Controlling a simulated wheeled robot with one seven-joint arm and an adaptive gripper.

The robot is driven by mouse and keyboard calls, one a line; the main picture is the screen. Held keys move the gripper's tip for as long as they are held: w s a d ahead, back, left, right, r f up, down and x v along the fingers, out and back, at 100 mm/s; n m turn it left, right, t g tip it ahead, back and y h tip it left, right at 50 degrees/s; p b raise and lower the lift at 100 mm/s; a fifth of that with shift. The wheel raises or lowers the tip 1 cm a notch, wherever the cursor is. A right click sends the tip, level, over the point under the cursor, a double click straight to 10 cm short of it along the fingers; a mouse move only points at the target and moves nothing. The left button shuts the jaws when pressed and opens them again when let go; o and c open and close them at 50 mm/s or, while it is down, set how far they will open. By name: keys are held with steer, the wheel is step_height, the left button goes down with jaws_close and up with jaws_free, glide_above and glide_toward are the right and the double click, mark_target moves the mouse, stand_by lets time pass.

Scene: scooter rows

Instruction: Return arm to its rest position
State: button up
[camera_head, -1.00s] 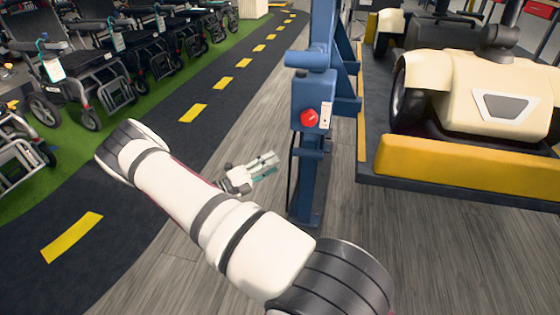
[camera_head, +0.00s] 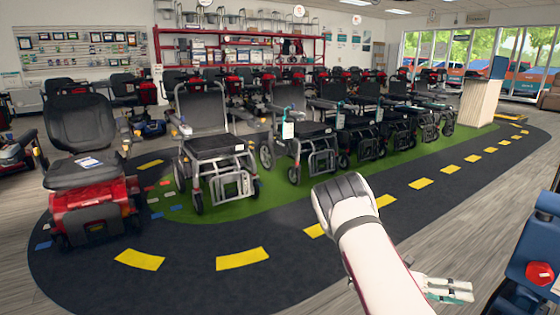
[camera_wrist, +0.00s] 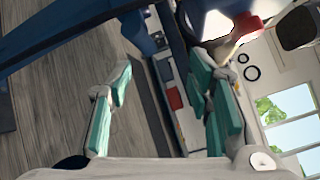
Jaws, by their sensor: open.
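My arm (camera_head: 372,250) rises from the bottom of the head view, with its elbow in front of the dark floor lane.
A row of wheelchairs (camera_head: 215,150) lines the green strip, with a red scooter (camera_head: 92,205) at left. The dark lane (camera_head: 190,275) is clear.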

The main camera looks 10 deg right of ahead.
steer(key=s+a+r+m+t+y, duration=0.1)
steer(key=s+a+r+m+y, duration=0.45)
steer(key=a+r+m, duration=0.35)
steer(key=s+a+r+m+t+y, duration=0.2)
steer(key=s+a+r+m+y, duration=0.35)
steer(key=a+r+m, duration=0.45)
steer(key=s+a+r+m+t+y, duration=0.2)
steer(key=s+a+r+m+t, duration=0.15)
steer(key=s+a, duration=0.4)
steer(key=s+a+r+m+t+y, duration=0.2)
steer(key=s+a+m+t+y, duration=0.15)
steer(key=s+a, duration=0.45)
step_height(320, 180, up, 34)
steer(key=d+t+p, duration=0.1)
steer(key=t+p, duration=0.2)
steer(key=p, duration=2.9)
steer(key=shift+s+r+h+p, duration=0.15)
steer(key=shift+s+h+p, duration=0.15)
steer(key=shift+h+p, duration=0.05)
steer(key=shift+d, duration=0.1)
